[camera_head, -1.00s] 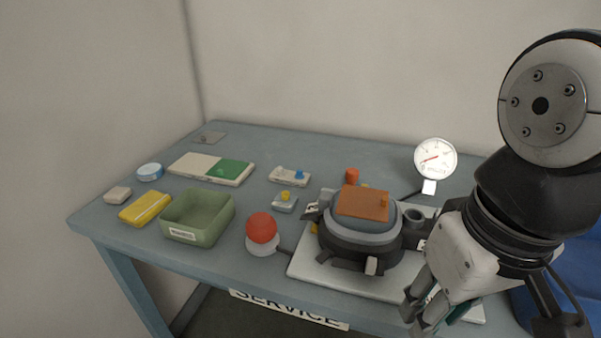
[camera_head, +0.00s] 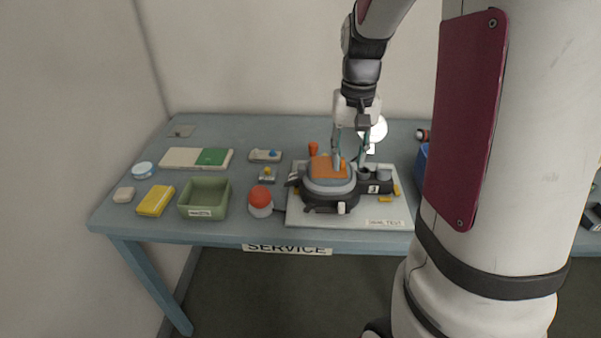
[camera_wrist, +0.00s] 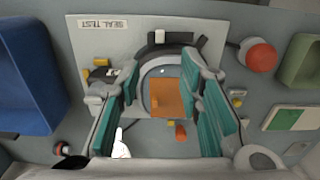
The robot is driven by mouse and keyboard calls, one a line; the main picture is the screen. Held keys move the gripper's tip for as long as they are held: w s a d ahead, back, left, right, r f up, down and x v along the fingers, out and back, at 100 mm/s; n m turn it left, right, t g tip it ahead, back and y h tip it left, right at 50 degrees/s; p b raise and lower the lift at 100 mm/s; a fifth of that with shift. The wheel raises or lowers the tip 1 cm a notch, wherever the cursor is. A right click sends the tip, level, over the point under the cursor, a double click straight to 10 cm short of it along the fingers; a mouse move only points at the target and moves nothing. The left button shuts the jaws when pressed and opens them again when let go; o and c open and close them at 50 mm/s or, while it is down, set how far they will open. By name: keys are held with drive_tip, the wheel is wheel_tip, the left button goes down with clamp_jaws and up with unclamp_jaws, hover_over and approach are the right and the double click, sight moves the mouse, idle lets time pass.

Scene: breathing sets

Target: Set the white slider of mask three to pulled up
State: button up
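A round grey and black mask (camera_head: 328,187) sits on a pale board (camera_head: 300,216) labelled "SEAL TEST". An orange block (camera_head: 322,168) lies on top of it. A white slider (camera_head: 341,208) shows on the mask's front side; in the wrist view the white slider (camera_wrist: 160,36) is at the top middle, against a black part. I cannot tell its setting. My gripper (camera_head: 349,160) is above the mask's right rear part, fingers pointing down. In the wrist view my gripper (camera_wrist: 168,85) is open, with teal pads on both sides of the orange block (camera_wrist: 168,98) and nothing held.
A red ball on a white base (camera_head: 261,198) stands left of the board. A green bin (camera_head: 188,206), yellow block (camera_head: 155,200) and green-and-white plate (camera_head: 185,157) lie further left. A blue bin (camera_wrist: 25,75) is nearby.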

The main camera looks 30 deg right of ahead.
sight(342, 204)
wheel_tip(342, 204, down, 14)
drive_tip(key=shift+b, duration=0.4)
drive_tip(key=shift+c, duration=0.3)
drive_tip(key=shift+w, duration=0.1)
clamp_jaws()
